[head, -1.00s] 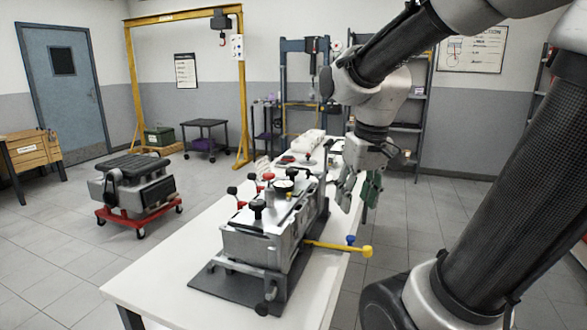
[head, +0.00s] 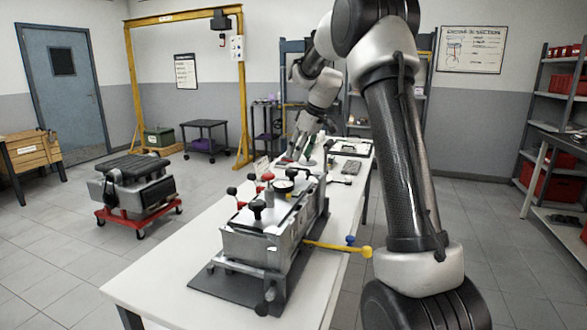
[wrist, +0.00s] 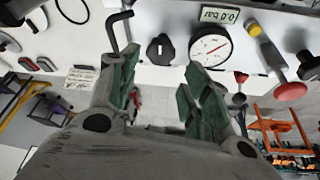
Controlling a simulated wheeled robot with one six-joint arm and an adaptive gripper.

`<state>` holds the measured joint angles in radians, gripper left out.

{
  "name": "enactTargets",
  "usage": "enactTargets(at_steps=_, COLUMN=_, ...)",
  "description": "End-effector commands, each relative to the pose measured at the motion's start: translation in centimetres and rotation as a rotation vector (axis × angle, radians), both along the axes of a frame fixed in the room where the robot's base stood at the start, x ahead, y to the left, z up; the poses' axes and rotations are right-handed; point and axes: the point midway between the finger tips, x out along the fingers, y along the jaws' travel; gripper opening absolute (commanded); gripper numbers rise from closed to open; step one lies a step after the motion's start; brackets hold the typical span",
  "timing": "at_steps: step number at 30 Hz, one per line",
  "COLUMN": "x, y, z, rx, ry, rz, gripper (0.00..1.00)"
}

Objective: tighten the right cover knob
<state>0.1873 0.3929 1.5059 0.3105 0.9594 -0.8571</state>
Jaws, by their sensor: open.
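The engine part with its silver cover (head: 262,222) is clamped in a fixture on the white table, with a black knob (head: 257,207) at its near end and another black knob (head: 305,174) at its far end. A red knob (head: 267,177) and a round dial (head: 283,186) are nearby. My gripper (head: 295,156) is beyond the part, pointing down. In the wrist view my gripper (wrist: 160,88) is open and empty, its green pads apart. A black knob (wrist: 160,49) and a dial (wrist: 210,46) show ahead of it. I cannot tell which knob is the right cover knob.
A yellow-handled bar (head: 338,248) sticks out right of the fixture. A dark tray (head: 350,147) lies at the table's far end. The table's (head: 155,275) near left is clear. An engine on a red dolly (head: 138,214) stands left.

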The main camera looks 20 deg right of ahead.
Motion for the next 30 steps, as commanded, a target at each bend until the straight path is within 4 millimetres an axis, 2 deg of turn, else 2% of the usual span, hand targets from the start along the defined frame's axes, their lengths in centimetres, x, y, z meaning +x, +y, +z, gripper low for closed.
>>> enactTargets(at_steps=6, x=1.1, y=0.8, z=-3.5, rx=0.002, ry=0.006, rz=0.000, gripper=0.47)
enactTargets(at_steps=12, x=2.0, y=1.2, z=-6.0, rx=0.002, ry=0.005, rz=-0.003, gripper=0.47)
enactTargets(at_steps=23, x=2.3, y=1.4, z=-6.6, rx=0.001, ry=0.003, rz=-0.003, gripper=0.47)
enactTargets(at_steps=28, x=2.3, y=1.4, z=-6.6, rx=0.001, ry=0.003, rz=-0.003, gripper=0.18)
enactTargets(at_steps=29, x=2.3, y=1.4, z=-6.6, rx=0.001, ry=0.003, rz=-0.003, gripper=0.14)
enactTargets(at_steps=30, x=2.3, y=1.4, z=-6.6, rx=0.001, ry=0.003, rz=-0.003, gripper=0.14)
